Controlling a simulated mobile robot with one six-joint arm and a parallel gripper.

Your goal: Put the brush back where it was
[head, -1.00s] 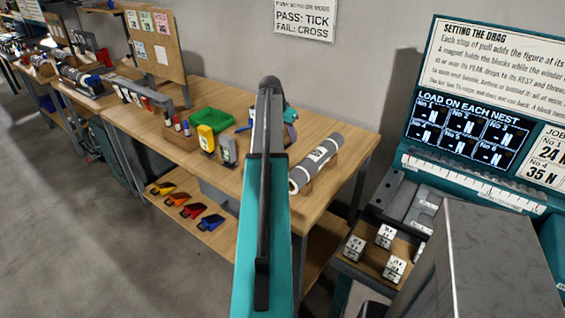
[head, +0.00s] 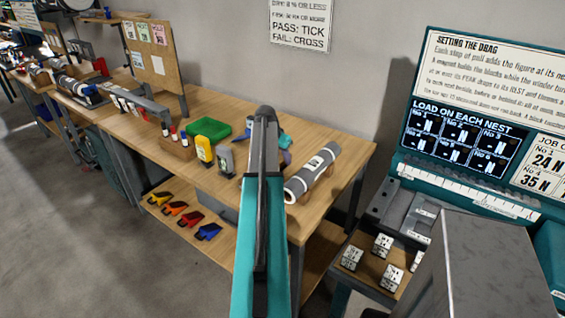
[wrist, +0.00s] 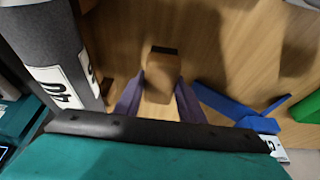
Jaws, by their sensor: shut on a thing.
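My gripper (wrist: 161,82) shows in the wrist view as two purple fingers. They are shut on a light wooden block with a dark far end, which I take to be the brush (wrist: 160,68). The rest of the brush is hidden. In the head view my gripper (head: 286,157) shows only in part behind my teal arm, over the bench, and the brush is hidden there. I cannot tell whether the brush touches the bench top.
A grey roll (head: 313,173) lies on the bench (head: 340,150), right of my gripper; it also shows in the wrist view (wrist: 58,60). A blue piece (wrist: 240,108) is on the other side. A green tray (head: 209,129) and yellow container (head: 205,149) stand left.

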